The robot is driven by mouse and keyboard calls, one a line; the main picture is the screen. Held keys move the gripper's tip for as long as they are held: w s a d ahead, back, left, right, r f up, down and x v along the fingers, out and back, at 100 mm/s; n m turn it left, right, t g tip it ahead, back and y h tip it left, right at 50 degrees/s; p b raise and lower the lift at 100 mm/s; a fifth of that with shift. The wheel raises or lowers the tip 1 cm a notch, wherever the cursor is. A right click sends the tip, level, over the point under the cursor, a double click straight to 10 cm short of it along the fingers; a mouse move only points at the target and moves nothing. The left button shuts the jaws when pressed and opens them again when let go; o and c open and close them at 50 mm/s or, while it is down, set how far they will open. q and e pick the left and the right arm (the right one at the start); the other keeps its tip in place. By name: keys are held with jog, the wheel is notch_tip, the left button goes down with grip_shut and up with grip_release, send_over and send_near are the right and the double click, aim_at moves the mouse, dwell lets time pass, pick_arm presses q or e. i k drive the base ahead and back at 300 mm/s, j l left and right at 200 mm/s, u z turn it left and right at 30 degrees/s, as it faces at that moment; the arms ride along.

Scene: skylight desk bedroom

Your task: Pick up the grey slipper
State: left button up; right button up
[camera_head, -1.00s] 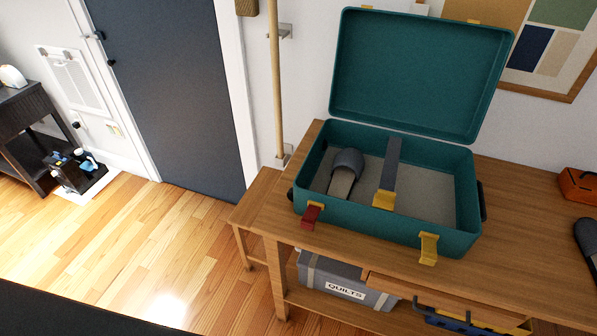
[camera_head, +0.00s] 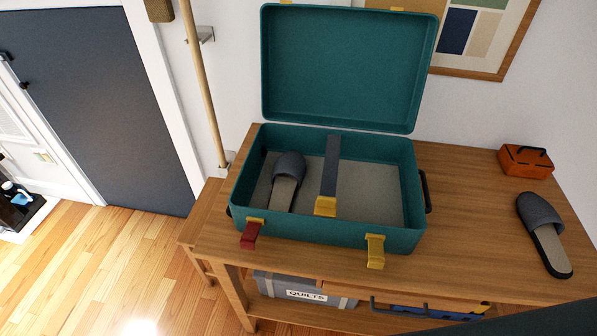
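One grey slipper (camera_head: 287,178) with a beige insole lies inside the open teal suitcase (camera_head: 408,190), in the compartment left of the dark divider strap. A second grey slipper (camera_head: 543,231) with a dark sole lies on the wooden desk (camera_head: 470,190), right of the suitcase. Its toe part points to the back. Neither of my grippers shows in the head view.
The suitcase lid (camera_head: 345,70) stands open against the wall side. An orange box (camera_head: 525,161) with a dark handle sits behind the desk slipper. A grey QUILTS bin (camera_head: 305,288) is on the shelf below. The desk between suitcase and slipper is clear.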

aim_at(290, 169)
jog(key=i+l, duration=0.15)
jog(key=z, duration=1.45)
jog(key=k+j+z, duration=0.15)
jog(key=k+j, duration=0.2)
jog(key=k+l, duration=0.25)
jog(key=i+j, duration=0.15)
jog(key=j, duration=0.25)
